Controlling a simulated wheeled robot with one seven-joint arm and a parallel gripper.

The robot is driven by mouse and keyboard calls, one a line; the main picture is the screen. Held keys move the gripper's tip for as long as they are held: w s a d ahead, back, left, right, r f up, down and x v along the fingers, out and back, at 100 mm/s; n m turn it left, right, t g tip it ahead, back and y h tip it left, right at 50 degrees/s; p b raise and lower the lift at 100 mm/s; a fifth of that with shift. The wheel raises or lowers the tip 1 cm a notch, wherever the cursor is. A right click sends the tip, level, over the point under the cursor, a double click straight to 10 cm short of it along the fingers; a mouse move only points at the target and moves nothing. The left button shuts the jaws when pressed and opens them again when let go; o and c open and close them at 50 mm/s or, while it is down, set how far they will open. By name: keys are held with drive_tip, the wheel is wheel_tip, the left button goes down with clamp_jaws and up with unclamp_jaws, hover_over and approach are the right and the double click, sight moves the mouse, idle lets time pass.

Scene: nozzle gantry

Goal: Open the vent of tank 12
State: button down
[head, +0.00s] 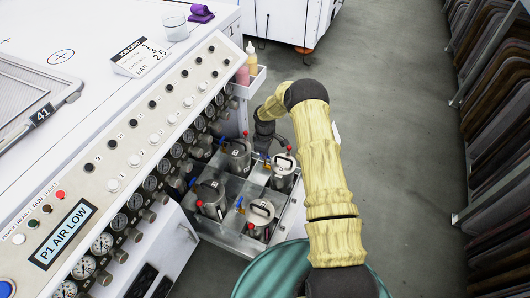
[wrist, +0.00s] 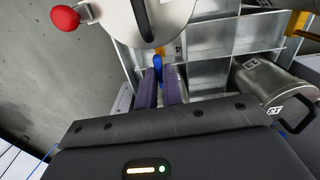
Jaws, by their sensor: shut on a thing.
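My gripper (wrist: 160,76) is shut on a small blue lever (wrist: 157,61) beside a metal tank. That tank (wrist: 180,14) fills the top of the wrist view, with a dark handle on its lid and a red knob (wrist: 66,18) at its left. In the head view several tanks with red knobs, such as the front one (head: 262,214), stand in a divided metal tray (head: 229,231). My gripper is at the tray's far side there; its fingertips are hard to make out.
The control panel (head: 120,167) with gauges and knobs runs along the tray's left; its display (head: 68,233) reads "P1 AIR LOW". A green drum (head: 275,273) stands in front. Bottles (head: 251,58) sit on a side shelf. Grey floor (head: 395,120) is clear to the right.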

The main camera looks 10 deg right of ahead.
drive_tip(key=c, duration=1.5)
unclamp_jaws()
drive_tip(key=shift+c, duration=0.2)
drive_tip(key=shift+r, duration=0.1)
wheel_tip(320, 180, up, 17)
drive_tip(key=p, duration=0.5)
drive_tip(key=shift+r, duration=0.15)
